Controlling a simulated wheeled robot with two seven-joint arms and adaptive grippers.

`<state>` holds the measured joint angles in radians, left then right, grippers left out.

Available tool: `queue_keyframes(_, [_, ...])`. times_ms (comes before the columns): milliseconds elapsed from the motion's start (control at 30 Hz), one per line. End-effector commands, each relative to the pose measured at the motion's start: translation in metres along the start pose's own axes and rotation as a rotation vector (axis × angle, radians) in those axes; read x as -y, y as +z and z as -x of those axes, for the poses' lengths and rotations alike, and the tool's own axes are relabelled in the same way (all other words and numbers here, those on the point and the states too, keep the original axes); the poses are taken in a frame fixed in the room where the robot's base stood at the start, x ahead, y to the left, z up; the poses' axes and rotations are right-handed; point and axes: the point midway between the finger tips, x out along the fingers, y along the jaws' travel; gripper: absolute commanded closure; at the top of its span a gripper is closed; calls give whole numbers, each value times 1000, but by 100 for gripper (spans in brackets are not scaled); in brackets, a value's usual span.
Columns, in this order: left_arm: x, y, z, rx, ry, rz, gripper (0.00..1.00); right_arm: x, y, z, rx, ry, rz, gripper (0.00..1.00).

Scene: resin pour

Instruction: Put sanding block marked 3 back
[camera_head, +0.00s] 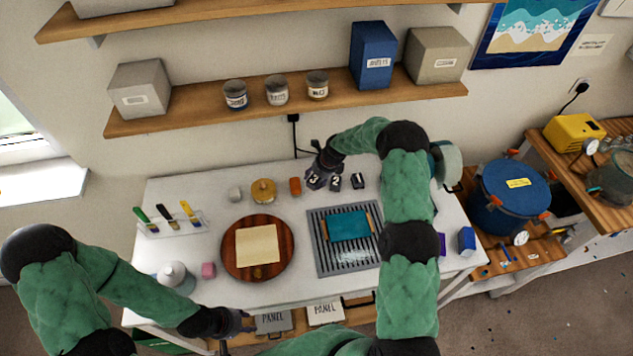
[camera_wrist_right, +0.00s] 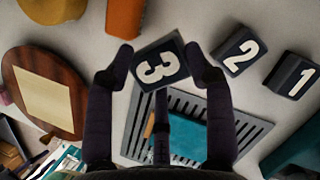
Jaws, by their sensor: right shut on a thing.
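The dark sanding block marked 3 (camera_wrist_right: 157,66) is between the fingers of my right gripper (camera_wrist_right: 160,72), which is shut on it; its white number faces the wrist camera. In the head view my right gripper (camera_head: 321,177) is at the back of the white table, with the block marked 3 (camera_head: 312,182) at its fingertips. Whether the block touches the table is unclear. The block marked 2 (camera_wrist_right: 238,50) and the block marked 1 (camera_wrist_right: 291,81) stand beside it in a row. My left gripper (camera_head: 246,322) is low at the table's front edge; its fingers are too small to read.
A grey slatted rack (camera_head: 318,242) with a teal panel (camera_head: 348,226) lies in front of the blocks. A round wooden board (camera_head: 284,262) is left of it. An orange block (camera_head: 295,186) and a yellow tin (camera_head: 263,191) stand left of the right gripper.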

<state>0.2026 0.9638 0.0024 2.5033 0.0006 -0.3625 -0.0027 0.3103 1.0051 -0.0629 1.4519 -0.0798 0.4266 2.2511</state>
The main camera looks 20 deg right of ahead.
Motion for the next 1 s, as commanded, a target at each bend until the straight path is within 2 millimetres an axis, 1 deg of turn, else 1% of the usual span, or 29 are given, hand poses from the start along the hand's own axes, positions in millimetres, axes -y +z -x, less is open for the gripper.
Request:
queue_keyframes(33, [0, 0, 1, 0, 0, 0, 60, 5, 0, -8, 1, -1, -2, 77])
queue_keyframes(100, [0, 0, 1, 0, 0, 0, 60, 11, 1, -16, 1, -2, -2, 77])
queue_keyframes(233, [0, 0, 1, 0, 0, 0, 60, 19, 2, -27, 1, -3, 0, 77])
queue_keyframes(467, [-1, 0, 2, 0, 0, 0, 60, 24, 2, -37, 1, -1, -1, 77])
queue_keyframes(600, [-1, 0, 3, 0, 0, 0, 60, 26, -4, -54, 0, 0, -1, 77])
queue_keyframes(700, [-1, 0, 3, 0, 0, 0, 60, 26, -7, -63, 1, -1, -1, 77])
queue_keyframes(800, [-1, 0, 3, 0, 0, 0, 60, 26, -8, -66, 2, -2, -1, 77])
queue_keyframes(1000, [-1, 0, 3, 0, 0, 0, 60, 26, -8, -66, 2, -2, 0, 77])
